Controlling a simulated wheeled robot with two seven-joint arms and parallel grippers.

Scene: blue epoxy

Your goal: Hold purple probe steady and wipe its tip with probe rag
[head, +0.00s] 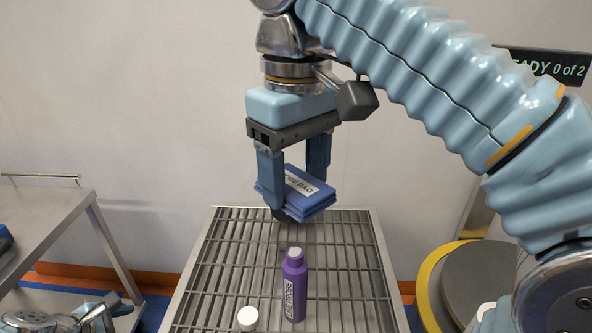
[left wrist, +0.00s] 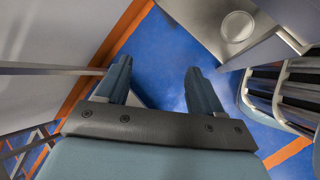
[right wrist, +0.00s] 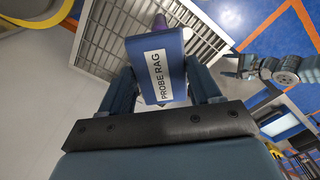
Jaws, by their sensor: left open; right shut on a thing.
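The purple probe (head: 294,288) stands upright on the slatted metal rack in the head view, with a pale tip on top and a white label down its side. In the right wrist view a bit of it (right wrist: 160,24) shows beyond the rag. My right gripper (head: 292,178) is shut on the blue folded probe rag (head: 312,205), above and behind the probe, apart from it. The rag's label (right wrist: 159,75) faces the right wrist camera.
The slatted rack (head: 233,258) fills the lower middle. A white cap (head: 247,318) lies on it, left of the probe. A metal cart (head: 40,225) stands at the left, and a round grey stand with a yellow rim (head: 436,262) at the right.

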